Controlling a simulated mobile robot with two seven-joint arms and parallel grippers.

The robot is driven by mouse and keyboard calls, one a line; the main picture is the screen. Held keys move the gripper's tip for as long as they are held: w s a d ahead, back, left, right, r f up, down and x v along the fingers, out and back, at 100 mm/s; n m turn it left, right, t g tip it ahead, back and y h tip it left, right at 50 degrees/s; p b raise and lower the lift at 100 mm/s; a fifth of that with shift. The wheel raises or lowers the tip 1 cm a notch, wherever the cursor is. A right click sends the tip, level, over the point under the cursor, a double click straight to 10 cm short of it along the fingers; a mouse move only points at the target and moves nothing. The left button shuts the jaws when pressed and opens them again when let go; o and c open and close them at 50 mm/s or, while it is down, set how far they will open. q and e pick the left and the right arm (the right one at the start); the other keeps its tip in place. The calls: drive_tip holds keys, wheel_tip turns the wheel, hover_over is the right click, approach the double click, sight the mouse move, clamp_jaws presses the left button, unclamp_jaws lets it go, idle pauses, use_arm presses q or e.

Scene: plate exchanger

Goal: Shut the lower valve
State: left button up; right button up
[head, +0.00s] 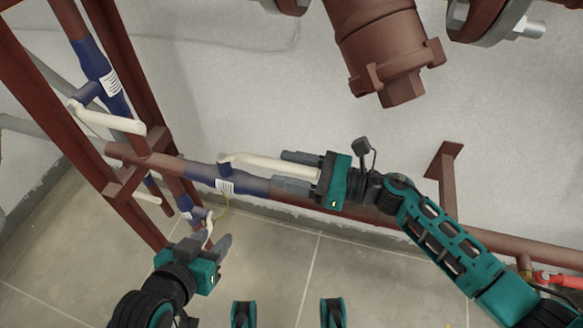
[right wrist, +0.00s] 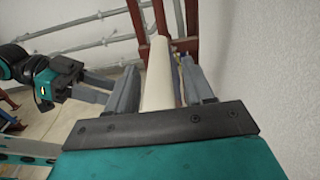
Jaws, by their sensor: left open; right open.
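A blue valve (head: 228,181) sits on the horizontal red-brown pipe, with a long white handle (head: 262,163) lying roughly along the pipe. My right gripper (head: 285,169) is open, its fingers either side of that handle's end. In the right wrist view the white handle (right wrist: 159,75) runs between the open fingers (right wrist: 160,68); contact is unclear. Another blue valve (head: 186,205) is lower on the left upright pipe, its pale handle (head: 209,232) partly hidden. My left gripper (head: 212,240) is open close to that handle. Which valve is the lower one is not marked.
A further blue valve (head: 105,80) with a white handle (head: 112,122) is higher on the left pipe. A red-brown frame (head: 130,65) stands at left. A large flanged fitting (head: 385,50) hangs above. Tiled floor (head: 290,265) is clear in front.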

drive_tip(key=shift+c, duration=0.5)
clamp_jaws()
